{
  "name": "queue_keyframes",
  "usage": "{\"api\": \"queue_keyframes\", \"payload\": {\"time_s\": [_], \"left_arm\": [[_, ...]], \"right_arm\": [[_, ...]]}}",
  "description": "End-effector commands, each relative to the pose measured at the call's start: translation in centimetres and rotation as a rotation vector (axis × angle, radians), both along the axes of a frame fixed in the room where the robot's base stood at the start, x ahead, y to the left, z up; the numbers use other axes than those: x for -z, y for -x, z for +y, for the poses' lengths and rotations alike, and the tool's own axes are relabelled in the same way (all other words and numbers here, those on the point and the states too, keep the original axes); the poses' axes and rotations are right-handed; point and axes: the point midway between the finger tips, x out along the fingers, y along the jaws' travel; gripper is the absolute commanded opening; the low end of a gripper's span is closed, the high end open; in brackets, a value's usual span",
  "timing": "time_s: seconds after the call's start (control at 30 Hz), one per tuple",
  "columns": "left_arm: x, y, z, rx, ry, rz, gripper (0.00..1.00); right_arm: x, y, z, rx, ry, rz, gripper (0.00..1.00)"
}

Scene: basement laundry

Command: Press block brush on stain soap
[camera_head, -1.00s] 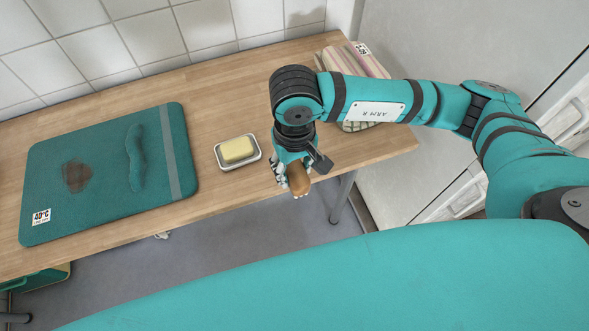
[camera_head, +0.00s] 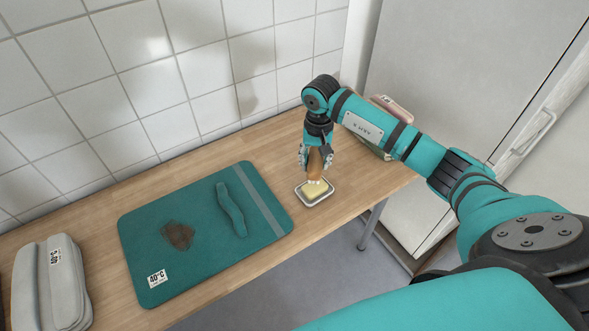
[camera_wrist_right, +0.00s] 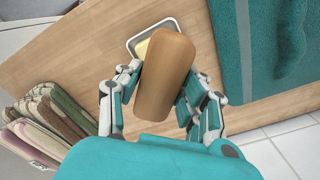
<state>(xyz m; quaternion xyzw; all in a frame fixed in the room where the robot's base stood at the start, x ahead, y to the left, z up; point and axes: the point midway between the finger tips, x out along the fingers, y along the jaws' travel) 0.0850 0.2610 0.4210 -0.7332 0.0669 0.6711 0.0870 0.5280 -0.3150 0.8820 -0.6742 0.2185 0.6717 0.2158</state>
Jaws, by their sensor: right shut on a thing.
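My right gripper (camera_head: 316,158) is shut on the block brush (camera_head: 315,165), a brown wooden block. The brush hangs right over the stain soap (camera_head: 316,190), a pale yellow bar in a small white dish (camera_head: 302,195). The brush's lower end meets the soap in the head view; I cannot tell whether they touch. In the right wrist view the brush (camera_wrist_right: 165,78) lies between the fingers and covers much of the soap (camera_wrist_right: 143,48) and dish (camera_wrist_right: 134,43). My left gripper is not in view.
A teal mat (camera_head: 200,265) with a brown stain (camera_head: 178,235) and a teal roll-shaped piece (camera_head: 231,209) lies left of the dish. Folded grey cloth (camera_head: 50,285) is at far left. Folded striped towels (camera_wrist_right: 45,120) are near the table's right end. A tiled wall stands behind.

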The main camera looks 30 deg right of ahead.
Motion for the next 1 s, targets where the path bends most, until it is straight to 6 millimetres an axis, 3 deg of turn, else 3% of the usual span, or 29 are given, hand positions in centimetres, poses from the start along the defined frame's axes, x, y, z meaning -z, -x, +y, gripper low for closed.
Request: {"api": "queue_keyframes", "payload": {"time_s": [0.37,0.7,1.0], "left_arm": [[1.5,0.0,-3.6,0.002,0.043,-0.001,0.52],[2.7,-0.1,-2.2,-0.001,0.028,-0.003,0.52],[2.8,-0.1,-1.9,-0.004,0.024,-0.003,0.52]], "right_arm": [[3.0,0.0,-0.5,0.012,-0.001,0.003,0.12],[5.7,0.0,-0.5,0.012,0.001,0.002,0.12],[6.0,0.0,-0.5,0.011,0.0,0.001,0.12]]}}
